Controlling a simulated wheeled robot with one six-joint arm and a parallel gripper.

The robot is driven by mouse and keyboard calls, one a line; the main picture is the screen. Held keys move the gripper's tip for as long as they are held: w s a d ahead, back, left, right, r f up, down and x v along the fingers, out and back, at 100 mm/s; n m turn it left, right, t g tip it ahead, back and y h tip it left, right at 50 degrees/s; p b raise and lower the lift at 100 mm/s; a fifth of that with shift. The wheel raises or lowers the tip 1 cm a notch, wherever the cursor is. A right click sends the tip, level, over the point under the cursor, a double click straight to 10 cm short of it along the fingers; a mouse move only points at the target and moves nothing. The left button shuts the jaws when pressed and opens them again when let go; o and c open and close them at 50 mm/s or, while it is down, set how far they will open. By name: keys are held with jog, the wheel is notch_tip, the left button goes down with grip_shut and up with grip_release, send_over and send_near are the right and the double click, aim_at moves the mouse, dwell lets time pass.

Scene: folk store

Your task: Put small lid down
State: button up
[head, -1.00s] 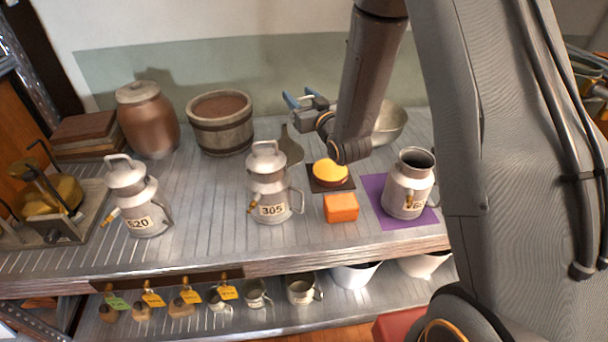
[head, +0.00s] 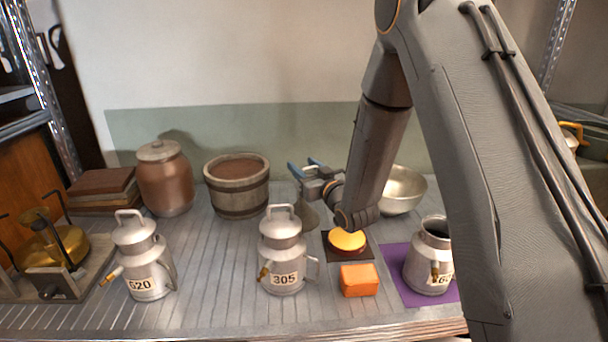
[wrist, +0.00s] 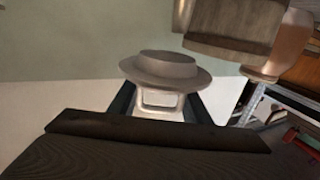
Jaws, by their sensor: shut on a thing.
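My gripper (head: 312,172) is raised toward the back of the shelf, right of the wooden bucket. In the wrist view my gripper (wrist: 160,103) is shut on the small lid (wrist: 165,67), a round grey metal lid with a wide flange. Its pale squared handle (wrist: 160,100) sits between the fingers. The lid cannot be made out in the head view. An open-topped metal can (head: 428,262) stands on a purple mat (head: 397,268) at the right. Cans marked 520 (head: 143,265) and 305 (head: 282,258) have handled tops on them.
An orange block (head: 359,281) and a yellow-topped round thing on a dark square (head: 347,240) stand between the cans. The wooden bucket (head: 238,190), brown jar (head: 165,182) and metal bowl (head: 403,190) stand behind. Bare shelf shows between cans 520 and 305 (head: 212,270).

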jog(key=shift+f, duration=1.05)
